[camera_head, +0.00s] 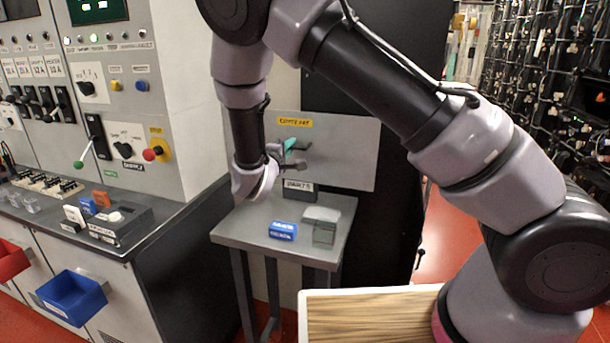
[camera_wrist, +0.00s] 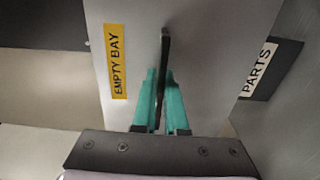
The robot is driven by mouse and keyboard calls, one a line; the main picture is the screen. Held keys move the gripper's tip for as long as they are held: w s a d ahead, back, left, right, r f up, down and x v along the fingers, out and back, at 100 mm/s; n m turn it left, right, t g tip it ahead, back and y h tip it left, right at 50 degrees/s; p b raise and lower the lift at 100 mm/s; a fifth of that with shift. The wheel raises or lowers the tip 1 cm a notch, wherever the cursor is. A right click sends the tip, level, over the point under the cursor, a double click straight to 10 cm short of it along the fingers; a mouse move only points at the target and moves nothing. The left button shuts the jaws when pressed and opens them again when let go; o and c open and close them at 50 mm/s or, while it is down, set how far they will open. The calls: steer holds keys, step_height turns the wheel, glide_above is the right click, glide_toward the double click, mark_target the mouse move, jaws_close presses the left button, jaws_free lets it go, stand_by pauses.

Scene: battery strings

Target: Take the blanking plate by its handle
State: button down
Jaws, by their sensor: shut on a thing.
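The blanking plate (camera_head: 345,150) is a flat light-grey panel with a yellow "EMPTY BAY" label. It stands upright behind the small grey table in the head view. It fills much of the wrist view (camera_wrist: 205,60), its label (camera_wrist: 116,62) turned on its side. Its dark handle (camera_wrist: 164,80) is a thin bar running between my fingers. My gripper (camera_wrist: 160,100) has green fingers, which are closed on the handle from both sides. In the head view my gripper (camera_head: 290,147) is at the plate's left part, below the label, and the handle is mostly hidden by my wrist.
A control cabinet with switches (camera_head: 125,150) stands at left. A wood-topped surface (camera_head: 370,318) is in front. Battery racks (camera_head: 550,80) are at right.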

steer(key=v, duration=1)
steer(key=shift+s, duration=0.2)
stand_by(1.2)
